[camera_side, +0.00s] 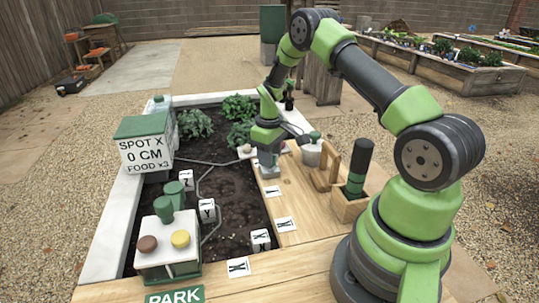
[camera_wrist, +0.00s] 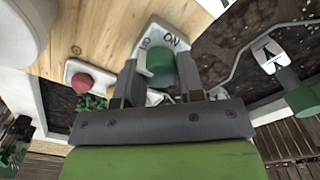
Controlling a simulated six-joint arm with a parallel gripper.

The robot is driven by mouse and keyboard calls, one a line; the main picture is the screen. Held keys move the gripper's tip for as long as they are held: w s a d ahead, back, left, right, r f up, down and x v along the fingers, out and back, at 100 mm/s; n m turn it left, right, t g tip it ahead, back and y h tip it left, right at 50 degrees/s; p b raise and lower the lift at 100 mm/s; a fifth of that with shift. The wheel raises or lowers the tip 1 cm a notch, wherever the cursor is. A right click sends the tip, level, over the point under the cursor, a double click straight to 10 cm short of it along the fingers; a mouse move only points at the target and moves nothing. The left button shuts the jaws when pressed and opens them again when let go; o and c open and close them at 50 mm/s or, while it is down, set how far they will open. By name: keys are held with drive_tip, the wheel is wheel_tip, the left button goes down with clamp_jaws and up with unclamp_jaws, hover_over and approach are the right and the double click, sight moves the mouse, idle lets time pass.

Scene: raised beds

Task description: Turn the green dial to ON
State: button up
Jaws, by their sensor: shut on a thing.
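The green dial (camera_wrist: 160,65) sits on a white base plate (camera_wrist: 150,32) in the wrist view. An ON label (camera_wrist: 171,40) is printed on the plate above the dial, and a second, less legible label lies to its left. My gripper (camera_wrist: 158,78) has one dark finger on each side of the dial and is shut on it. In the side view my gripper (camera_side: 268,163) points down at the inner edge of the wooden board, and the dial is hidden there. Which way the dial points cannot be told.
A red button (camera_wrist: 82,82) on a white plate lies left of the dial. In the side view, a soil bed (camera_side: 228,185) with plants lies left of my gripper.

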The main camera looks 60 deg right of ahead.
drive_tip(key=shift+m, duration=0.4)
drive_tip(key=m, duration=1.3)
drive_tip(key=shift+m, duration=2)
drive_tip(key=o, duration=0.9)
